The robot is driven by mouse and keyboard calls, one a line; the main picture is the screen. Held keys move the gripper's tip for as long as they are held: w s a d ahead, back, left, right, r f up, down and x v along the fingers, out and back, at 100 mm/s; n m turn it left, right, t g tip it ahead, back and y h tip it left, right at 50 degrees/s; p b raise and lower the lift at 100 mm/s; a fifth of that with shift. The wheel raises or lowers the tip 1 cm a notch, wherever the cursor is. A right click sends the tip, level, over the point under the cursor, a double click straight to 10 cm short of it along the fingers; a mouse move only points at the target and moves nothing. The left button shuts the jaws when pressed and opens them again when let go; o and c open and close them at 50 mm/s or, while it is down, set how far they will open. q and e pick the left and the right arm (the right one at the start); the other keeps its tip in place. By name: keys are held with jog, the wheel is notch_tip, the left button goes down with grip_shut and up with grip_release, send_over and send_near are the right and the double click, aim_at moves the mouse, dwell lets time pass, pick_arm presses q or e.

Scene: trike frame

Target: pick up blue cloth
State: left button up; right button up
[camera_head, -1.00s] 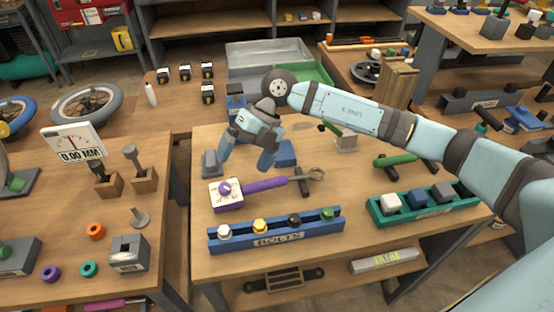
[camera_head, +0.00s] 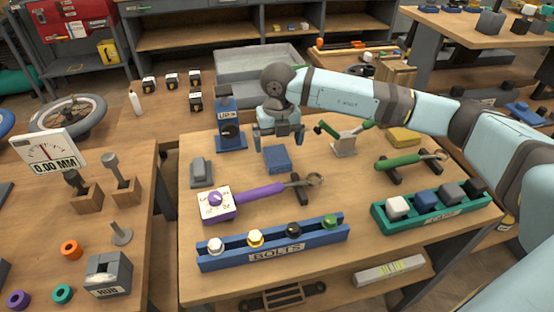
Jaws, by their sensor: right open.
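The blue cloth (camera_head: 277,160) looks like a small folded blue block and lies on the middle workbench (camera_head: 360,240), behind the purple-handled wrench. My right gripper (camera_head: 278,150) points down, just behind and above the cloth, with its fingers apart and nothing between them. I cannot tell whether a fingertip touches the cloth. My left gripper is not in view.
A blue labelled stand (camera_head: 230,125) is left of my right gripper. In front lie a purple-handled wrench (camera_head: 262,192) and a blue bolts rack (camera_head: 275,243). A green-handled tool (camera_head: 398,163) and a green caps rack (camera_head: 430,208) are right. A grey stand (camera_head: 344,145) is close by.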

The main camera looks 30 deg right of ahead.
aim_at(277, 154)
notch_tip(277, 154, down, 5)
jog(key=shift+w+f+b, duration=0.15)
jog(key=shift+b, duration=0.4)
jog(key=c, duration=1)
